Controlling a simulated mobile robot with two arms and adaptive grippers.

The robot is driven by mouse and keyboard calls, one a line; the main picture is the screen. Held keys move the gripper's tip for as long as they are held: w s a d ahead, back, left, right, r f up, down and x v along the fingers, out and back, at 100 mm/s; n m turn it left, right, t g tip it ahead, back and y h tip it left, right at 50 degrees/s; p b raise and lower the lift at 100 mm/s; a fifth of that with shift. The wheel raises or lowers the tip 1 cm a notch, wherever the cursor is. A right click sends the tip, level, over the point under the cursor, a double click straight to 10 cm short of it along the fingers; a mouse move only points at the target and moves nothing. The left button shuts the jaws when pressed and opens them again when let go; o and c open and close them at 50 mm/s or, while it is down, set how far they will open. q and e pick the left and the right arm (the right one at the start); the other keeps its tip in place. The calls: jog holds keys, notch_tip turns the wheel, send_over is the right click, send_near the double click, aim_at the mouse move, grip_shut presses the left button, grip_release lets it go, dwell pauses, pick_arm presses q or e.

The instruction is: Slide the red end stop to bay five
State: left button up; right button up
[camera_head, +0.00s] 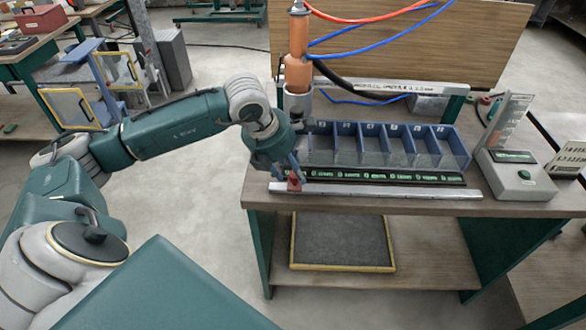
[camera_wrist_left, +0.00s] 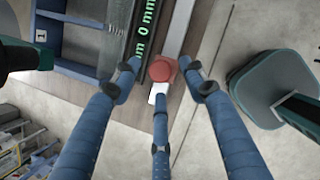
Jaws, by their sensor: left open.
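The red end stop (camera_head: 294,184) sits at the left end of the pale metal rail (camera_head: 390,193) along the table's front edge. Its round red knob also shows in the left wrist view (camera_wrist_left: 162,70). My left gripper (camera_head: 289,174) reaches down over the stop. In the left wrist view its blue fingers (camera_wrist_left: 167,82) are spread apart, with the knob between the tips; I cannot tell whether any finger touches it. A blue rack (camera_head: 463,147) with several open bays stands behind the rail, and a dark strip (camera_head: 388,178) with green lettering runs between them. My right gripper is not in view.
An orange cylinder (camera_head: 298,75) with hoses stands at the rack's left end, close to my left wrist. The rail right of the stop looks clear. A dark framed mat (camera_head: 342,243) lies on the lower shelf.

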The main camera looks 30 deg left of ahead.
pick_arm(q)
jog(key=shift+x, duration=1)
jog(key=shift+c, duration=0.3)
grip_shut()
jog(key=shift+w+r, duration=0.1)
jog(key=shift+w+d, duration=0.1)
